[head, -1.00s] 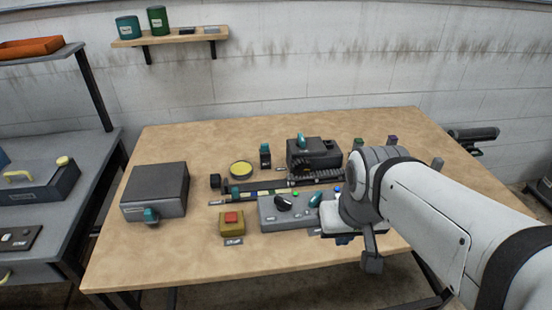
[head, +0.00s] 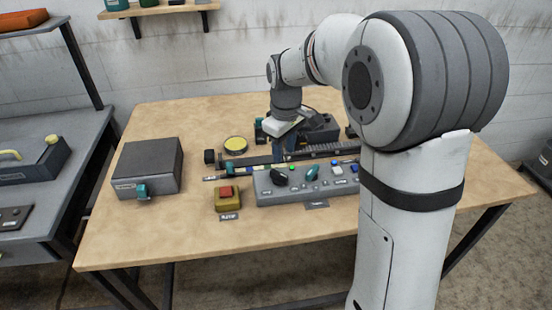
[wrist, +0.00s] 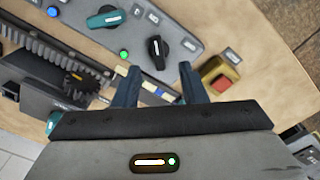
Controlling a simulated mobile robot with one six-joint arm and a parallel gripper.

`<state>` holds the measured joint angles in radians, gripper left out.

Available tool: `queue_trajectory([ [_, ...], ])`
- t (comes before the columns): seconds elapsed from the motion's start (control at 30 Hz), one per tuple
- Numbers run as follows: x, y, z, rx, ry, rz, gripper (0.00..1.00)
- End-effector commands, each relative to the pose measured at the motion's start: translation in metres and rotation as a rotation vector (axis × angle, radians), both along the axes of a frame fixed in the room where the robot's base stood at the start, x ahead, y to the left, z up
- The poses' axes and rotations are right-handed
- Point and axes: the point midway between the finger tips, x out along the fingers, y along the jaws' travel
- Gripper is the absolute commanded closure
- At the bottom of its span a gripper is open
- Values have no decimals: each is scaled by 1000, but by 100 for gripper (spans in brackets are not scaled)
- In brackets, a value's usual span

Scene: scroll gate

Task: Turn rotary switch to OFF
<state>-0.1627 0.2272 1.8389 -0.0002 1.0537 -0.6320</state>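A grey control panel (head: 262,187) lies on the table and carries a black rotary knob (head: 279,177) and a teal rotary knob (head: 312,173). The wrist view also shows the black knob (wrist: 157,50) with a white mark, and the teal knob (wrist: 106,17). A green light (wrist: 124,54) is lit near the black knob. The labels are too small to read. My gripper (wrist: 159,69) is open and empty. In the head view my gripper (head: 284,153) is just behind the panel.
A yellow box with a red button (head: 226,192) stands left of the panel. A dark rail (head: 322,152) runs behind it. A grey box with a teal knob (head: 147,166) is at the table's left. The table's (head: 180,232) front strip is clear.

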Motion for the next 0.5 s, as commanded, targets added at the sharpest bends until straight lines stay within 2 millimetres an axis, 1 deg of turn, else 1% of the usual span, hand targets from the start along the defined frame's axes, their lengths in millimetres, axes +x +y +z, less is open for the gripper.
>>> queue_trajectory([
  [0.03, 9, 5, -8, -2, 10, 30, 62],
  [0.17, 19, 11, -16, -4, 20, 72, 62],
  [0.27, 20, 12, -23, -5, 24, 81, 62],
  [0.33, 20, 12, -31, -5, 25, 80, 62],
  [0.5, 19, 11, -59, -5, 25, 79, 62],
])
